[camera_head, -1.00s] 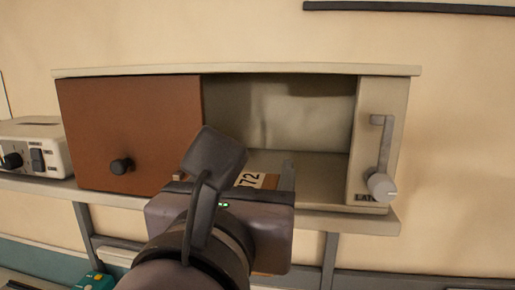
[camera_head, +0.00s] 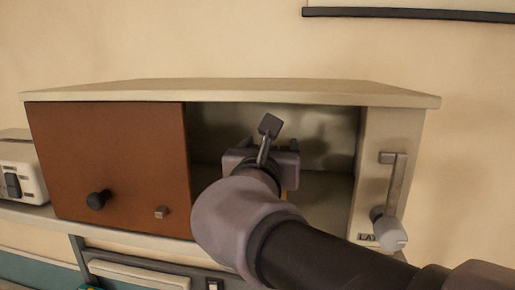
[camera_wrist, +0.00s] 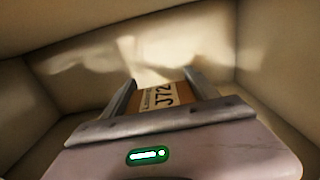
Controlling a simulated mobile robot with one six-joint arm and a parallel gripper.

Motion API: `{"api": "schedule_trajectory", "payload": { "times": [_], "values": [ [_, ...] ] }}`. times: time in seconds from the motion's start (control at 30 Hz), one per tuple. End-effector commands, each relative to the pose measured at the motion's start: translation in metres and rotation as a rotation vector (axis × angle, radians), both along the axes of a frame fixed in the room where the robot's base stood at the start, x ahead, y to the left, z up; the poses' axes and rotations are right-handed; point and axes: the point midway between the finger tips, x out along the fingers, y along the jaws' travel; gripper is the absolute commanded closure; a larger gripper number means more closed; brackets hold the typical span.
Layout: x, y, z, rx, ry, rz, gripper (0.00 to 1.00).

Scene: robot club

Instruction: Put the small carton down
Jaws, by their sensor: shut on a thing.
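The small carton (camera_wrist: 160,97) is brown with a pale label reading "J72" in the wrist view. It sits between the two fingers of my gripper (camera_wrist: 162,88), which is shut on it. In the head view my gripper (camera_head: 262,160) is inside the open right part of the cabinet (camera_head: 230,92). There the carton is almost wholly hidden behind my wrist; only a thin orange-brown sliver shows. The wrist view shows the cabinet's pale inner walls around the carton. I cannot tell whether the carton touches the cabinet floor.
A brown sliding door (camera_head: 110,165) with a black knob covers the cabinet's left part. A lever with a grey knob (camera_head: 388,230) is on the right post. A white device (camera_head: 20,175) stands at the left. Free floor (camera_head: 328,200) shows right of my gripper.

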Motion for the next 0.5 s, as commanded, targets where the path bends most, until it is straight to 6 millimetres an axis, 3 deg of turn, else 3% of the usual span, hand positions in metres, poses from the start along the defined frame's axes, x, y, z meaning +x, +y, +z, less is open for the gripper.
{"api": "schedule_trajectory", "payload": {
  "times": [0.1,0.5],
  "values": [
    [-0.001,0.001,-0.014,-0.001,0.001,0.001,0.89],
    [-0.001,0.001,-0.020,0.000,-0.001,0.001,0.89]
  ]
}}
